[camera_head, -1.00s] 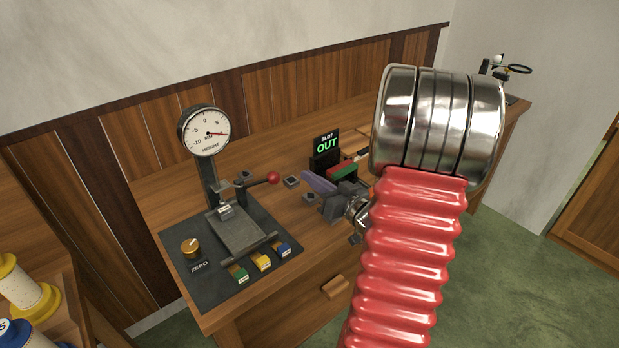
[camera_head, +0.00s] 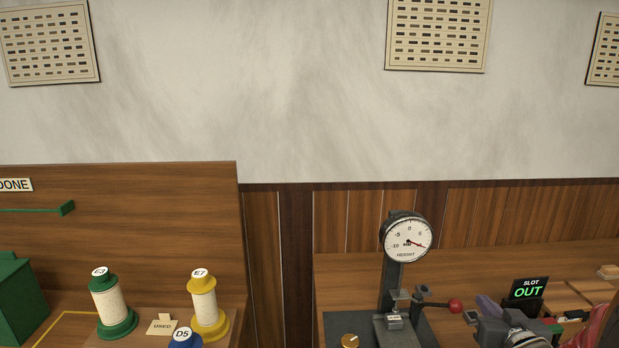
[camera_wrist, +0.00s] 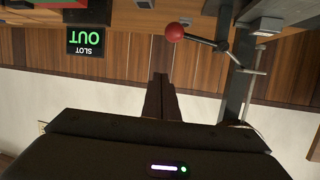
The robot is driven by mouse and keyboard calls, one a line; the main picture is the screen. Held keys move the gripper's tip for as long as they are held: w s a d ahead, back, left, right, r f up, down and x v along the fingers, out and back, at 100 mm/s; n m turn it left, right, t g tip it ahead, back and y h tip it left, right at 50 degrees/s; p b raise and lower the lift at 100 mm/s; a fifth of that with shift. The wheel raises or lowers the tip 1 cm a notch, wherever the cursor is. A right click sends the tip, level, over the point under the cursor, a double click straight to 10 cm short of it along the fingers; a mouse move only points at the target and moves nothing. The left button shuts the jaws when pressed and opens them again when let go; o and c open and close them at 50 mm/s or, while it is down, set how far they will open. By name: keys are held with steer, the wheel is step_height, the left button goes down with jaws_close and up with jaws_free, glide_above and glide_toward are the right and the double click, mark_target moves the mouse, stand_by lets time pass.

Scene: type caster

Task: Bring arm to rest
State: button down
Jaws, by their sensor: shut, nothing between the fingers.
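My gripper (camera_wrist: 161,98) is shut and empty in the wrist view, its dark fingers together in front of the wood panelling. The wrist picture is upside down. My gripper and wrist also show at the lower right of the head view, partly cut off by the frame's bottom edge. The red ball-ended lever (camera_head: 455,305) of the height gauge (camera_head: 405,237) is to the left of my wrist there. The lever's red ball also shows in the wrist view (camera_wrist: 175,31), apart from the fingers.
A slot display reading OUT (camera_head: 528,289) stands at the right of the bench. Spools E3 (camera_head: 112,303), E7 (camera_head: 205,305) and D5 (camera_head: 184,338) stand on the left, near a USED card (camera_head: 162,325) and a green box (camera_head: 18,298). The wall above is clear except for charts.

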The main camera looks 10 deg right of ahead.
steer(key=s+a+r+n+g+y, duration=0.1)
steer(key=s+a+g, duration=0.2)
steer(key=s+a, duration=0.3)
steer(key=s+a+r+n+g+y, duration=0.1)
steer(key=s+a+g, duration=0.2)
steer(key=s+a, duration=0.4)
steer(key=s+a+r+n+g+y, duration=0.1)
steer(key=s+a, duration=0.6)
steer(key=a, duration=1)
steer(key=shift+r+g, duration=0.55)
steer(key=shift+g, duration=0.35)
steer(key=shift+a, duration=0.1)
